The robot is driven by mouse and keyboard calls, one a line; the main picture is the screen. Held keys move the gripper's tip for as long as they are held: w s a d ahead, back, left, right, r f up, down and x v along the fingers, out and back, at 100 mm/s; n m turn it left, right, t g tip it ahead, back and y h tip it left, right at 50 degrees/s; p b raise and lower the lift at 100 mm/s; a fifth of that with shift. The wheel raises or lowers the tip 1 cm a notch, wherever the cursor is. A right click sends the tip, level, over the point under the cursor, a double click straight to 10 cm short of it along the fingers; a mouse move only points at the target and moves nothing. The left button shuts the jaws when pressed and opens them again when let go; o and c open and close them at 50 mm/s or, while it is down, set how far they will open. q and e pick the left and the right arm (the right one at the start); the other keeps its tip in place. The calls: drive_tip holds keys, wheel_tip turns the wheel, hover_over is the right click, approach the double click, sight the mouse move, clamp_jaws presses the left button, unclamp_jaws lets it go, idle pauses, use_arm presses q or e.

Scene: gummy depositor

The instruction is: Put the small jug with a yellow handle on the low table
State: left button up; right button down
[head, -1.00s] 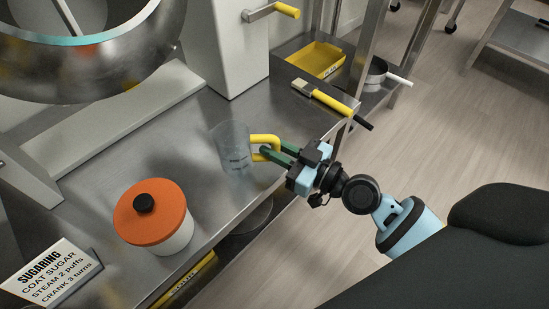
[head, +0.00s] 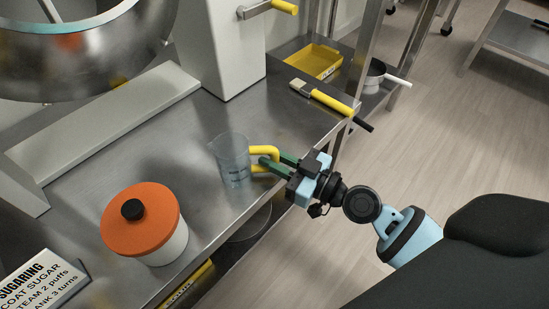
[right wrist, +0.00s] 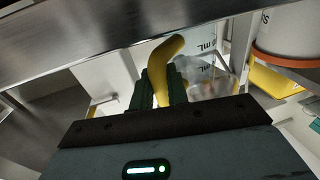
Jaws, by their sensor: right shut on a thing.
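The small jug (head: 232,162) is clear with grey markings and has a yellow handle (head: 262,150). It is upright over the front part of the steel bench (head: 215,125); I cannot tell whether its base touches the bench. My right gripper (head: 266,162) is shut on the handle, coming from the right. In the right wrist view the yellow handle (right wrist: 160,65) is between the green fingers, with the clear jug body (right wrist: 205,78) behind it. My left gripper is not in view. I cannot tell which surface is the low table; a steel table (head: 505,40) stands at the top right.
A white pot with an orange lid (head: 140,220) stands left of the jug, near a sugaring sign (head: 40,283). A yellow-handled brush (head: 325,97) and a yellow tray (head: 312,62) are behind it. A large steel drum (head: 80,50) is at upper left. Open floor lies right.

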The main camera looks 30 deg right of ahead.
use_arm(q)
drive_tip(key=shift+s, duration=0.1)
use_arm(e)
drive_tip(key=c, duration=1.4)
unclamp_jaws()
drive_tip(key=shift+o, duration=0.2)
drive_tip(key=shift+r, duration=0.1)
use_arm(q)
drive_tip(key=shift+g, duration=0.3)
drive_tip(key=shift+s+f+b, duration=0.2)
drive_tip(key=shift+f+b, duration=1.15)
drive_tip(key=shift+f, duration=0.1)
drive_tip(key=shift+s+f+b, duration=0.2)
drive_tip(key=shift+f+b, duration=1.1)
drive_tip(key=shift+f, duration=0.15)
use_arm(e)
drive_tip(key=v, duration=1.2)
